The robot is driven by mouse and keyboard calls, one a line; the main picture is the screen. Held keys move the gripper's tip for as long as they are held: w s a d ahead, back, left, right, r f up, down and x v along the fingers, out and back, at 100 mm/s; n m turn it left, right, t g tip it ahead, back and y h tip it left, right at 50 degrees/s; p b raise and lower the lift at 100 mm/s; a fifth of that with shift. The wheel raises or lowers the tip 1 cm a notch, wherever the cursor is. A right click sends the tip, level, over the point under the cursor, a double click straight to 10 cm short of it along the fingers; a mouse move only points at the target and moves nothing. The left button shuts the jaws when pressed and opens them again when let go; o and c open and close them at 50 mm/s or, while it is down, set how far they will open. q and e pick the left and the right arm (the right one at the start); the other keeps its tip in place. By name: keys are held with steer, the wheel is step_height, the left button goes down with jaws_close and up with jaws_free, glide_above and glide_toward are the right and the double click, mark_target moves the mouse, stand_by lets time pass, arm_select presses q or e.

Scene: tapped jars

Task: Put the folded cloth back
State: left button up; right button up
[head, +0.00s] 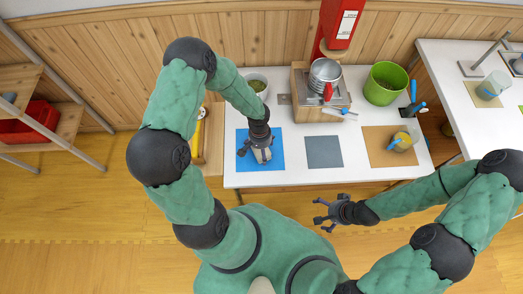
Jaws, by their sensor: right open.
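I cannot pick out the folded cloth with certainty. A small flat grey piece (284,99) lies on the white table left of the wooden stand and could be it. My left gripper (260,153) is low over the blue mat (276,163), at a pale object that it partly hides. I cannot tell whether its fingers are closed on that object. My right gripper (325,214) is open and empty, in front of the table's near edge.
A grey mat (323,152) is bare. A tan mat (378,158) bears a jar with a blue part (402,142). A metal pot (325,72) tops the wooden stand (300,81). A green bucket (385,84) and a bowl (257,84) stand behind.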

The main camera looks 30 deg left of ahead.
arm_select(q)
step_height(320, 180, up, 11)
steer(key=p, duration=0.4)
steer(key=s+d+f+h, duration=0.1)
steer(key=s+d+f, duration=0.3)
steer(key=d, duration=0.2)
steer(key=s+d+f+t+h, duration=0.1)
steer(key=s+d+f+h, duration=0.1)
steer(key=s+d+f, duration=0.2)
steer(key=shift+s+d+f, duration=0.4)
steer(key=shift+s+d, duration=0.35)
steer(key=shift+d, duration=0.7)
